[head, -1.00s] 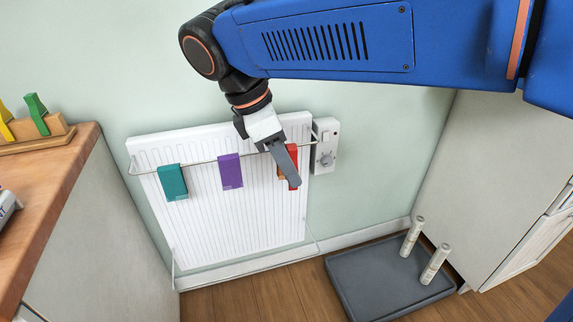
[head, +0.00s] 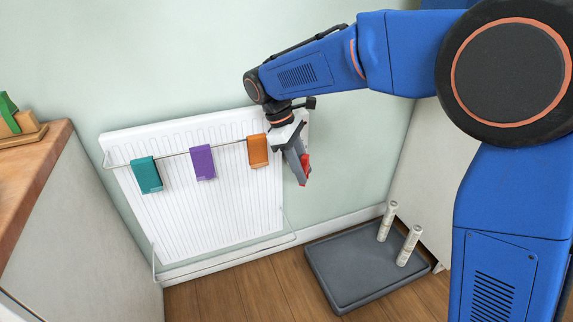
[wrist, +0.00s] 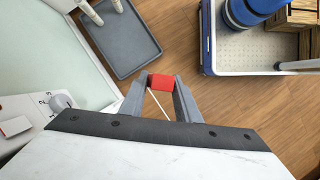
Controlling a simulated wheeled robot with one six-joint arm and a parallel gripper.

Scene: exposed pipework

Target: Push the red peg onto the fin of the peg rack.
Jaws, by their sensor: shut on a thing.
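My gripper (head: 301,168) hangs in front of the right end of the white radiator, pointing down. It is shut on the red peg (head: 306,172), which shows at its fingertips. In the wrist view the red peg (wrist: 161,82) sits between the two grey fingers, clear of other things. A wooden peg rack (head: 22,137) stands on the counter at the far left, cut by the picture edge. A green peg (head: 8,106) is on it. The rest of the rack, including any free fin, is out of view.
Teal (head: 147,175), purple (head: 203,162) and orange (head: 258,151) pieces hang on the rail of the radiator (head: 215,205). A grey tray (head: 345,285) with two pale upright pipes lies on the floor to the right. The wooden counter (head: 45,165) edge is at left.

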